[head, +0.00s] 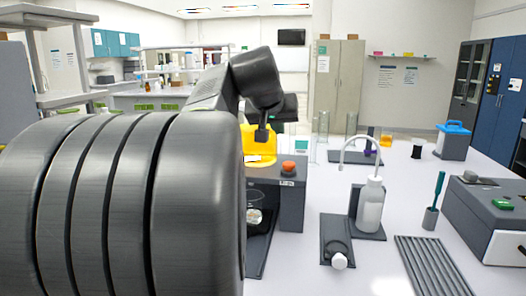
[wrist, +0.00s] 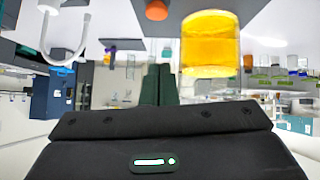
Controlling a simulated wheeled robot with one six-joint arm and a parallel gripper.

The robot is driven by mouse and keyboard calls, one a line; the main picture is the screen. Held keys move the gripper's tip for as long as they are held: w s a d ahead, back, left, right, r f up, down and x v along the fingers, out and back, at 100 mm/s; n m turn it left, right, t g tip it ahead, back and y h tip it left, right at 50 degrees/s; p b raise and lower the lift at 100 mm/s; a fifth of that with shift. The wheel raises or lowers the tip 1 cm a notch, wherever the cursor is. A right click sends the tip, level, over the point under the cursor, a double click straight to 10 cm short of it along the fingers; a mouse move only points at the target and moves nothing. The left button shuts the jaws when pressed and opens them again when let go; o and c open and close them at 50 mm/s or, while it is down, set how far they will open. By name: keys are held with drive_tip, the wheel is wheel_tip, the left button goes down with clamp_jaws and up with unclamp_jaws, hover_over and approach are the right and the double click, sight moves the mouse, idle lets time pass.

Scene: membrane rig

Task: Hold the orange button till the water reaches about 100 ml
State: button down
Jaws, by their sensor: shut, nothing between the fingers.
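The orange button (head: 288,168) sits on top of a dark grey rig (head: 292,205) right of my arm. It also shows at the top edge of the wrist view (wrist: 156,10). My gripper (head: 262,134) is shut and empty, above and to the left of the button, apart from it. Its closed fingers show in the wrist view (wrist: 158,86). A yellow container (head: 258,144) stands on the rig behind my gripper, and is large in the wrist view (wrist: 209,45). A clear vessel (head: 255,217) sits low in the rig, partly hidden by my arm; its water level cannot be read.
A white wash bottle (head: 370,207) with a curved spout stands right of the rig. A grey ribbed mat (head: 432,268), a teal-handled tool in a holder (head: 432,213) and a grey instrument (head: 490,215) lie further right. Clear cylinders (head: 323,125) stand behind the rig.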

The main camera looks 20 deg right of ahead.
hover_over(289, 167)
drive_tip(key=a, duration=0.2)
wheel_tip(289, 167, down, 6)
drive_tip(key=f, duration=0.1)
drive_tip(key=d+f, duration=0.1)
drive_tip(key=f, duration=0.1)
drive_tip(key=shift+f, duration=0.75)
